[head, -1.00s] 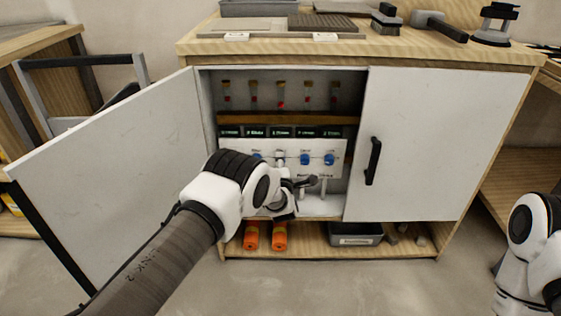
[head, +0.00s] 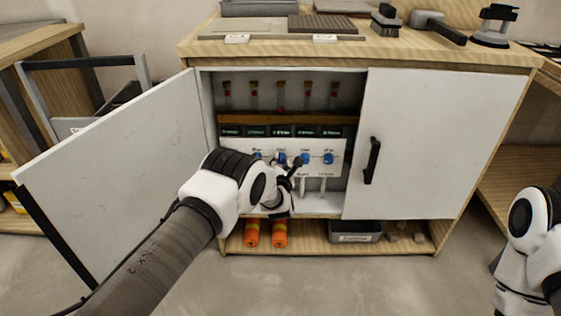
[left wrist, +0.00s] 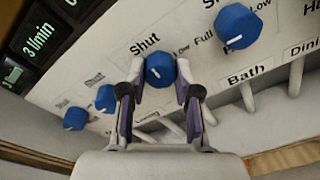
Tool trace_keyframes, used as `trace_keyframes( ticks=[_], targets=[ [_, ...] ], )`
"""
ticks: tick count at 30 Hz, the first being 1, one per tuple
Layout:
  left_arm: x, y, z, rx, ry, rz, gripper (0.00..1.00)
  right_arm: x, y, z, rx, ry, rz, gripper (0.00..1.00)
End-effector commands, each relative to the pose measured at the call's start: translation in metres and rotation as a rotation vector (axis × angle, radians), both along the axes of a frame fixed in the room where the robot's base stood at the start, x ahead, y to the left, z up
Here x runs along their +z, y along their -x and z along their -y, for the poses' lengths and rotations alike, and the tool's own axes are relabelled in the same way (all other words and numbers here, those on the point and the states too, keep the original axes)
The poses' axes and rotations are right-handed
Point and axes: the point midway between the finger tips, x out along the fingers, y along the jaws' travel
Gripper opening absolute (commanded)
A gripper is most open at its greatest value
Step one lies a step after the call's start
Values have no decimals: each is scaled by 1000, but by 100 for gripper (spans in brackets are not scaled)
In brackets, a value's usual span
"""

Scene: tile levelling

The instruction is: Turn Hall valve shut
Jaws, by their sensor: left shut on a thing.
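A white valve panel (head: 318,170) with a row of blue knobs sits inside the open cabinet. My left gripper (left wrist: 160,88) is shut on a blue knob (left wrist: 160,68), one finger on each side. A "Shut" label is printed to the upper left of this knob, and a small white mark shows on its face. The knob's name label is hidden, so I cannot tell if it is Hall. To its right is another blue knob (left wrist: 238,25), above the label "Bath". Two more knobs (left wrist: 105,97) are to its left. My right gripper is out of view.
The left cabinet door (head: 110,150) stands open beside my left arm; the right door (head: 440,145) is closed. Glass tubes and dark displays (head: 282,131) sit above the knobs. Two orange cylinders (head: 265,232) and a grey bin (head: 355,231) are on the low shelf.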

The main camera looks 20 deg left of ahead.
Motion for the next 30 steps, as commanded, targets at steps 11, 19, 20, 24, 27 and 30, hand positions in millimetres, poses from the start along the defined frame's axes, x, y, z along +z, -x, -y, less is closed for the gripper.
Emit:
trace_keyframes(
  ticks=[11,19,20,24,27,30],
  targets=[
    [0,0,0,-2,65,19,0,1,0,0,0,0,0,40],
    [0,0,0,-1,63,19,0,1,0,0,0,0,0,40],
    [0,0,0,-1,63,19,35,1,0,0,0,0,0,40],
    [0,0,0,-1,63,19,57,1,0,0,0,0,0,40],
    [0,0,0,0,64,19,57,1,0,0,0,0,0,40],
    [0,0,0,0,64,19,57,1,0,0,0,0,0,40]
  ],
)
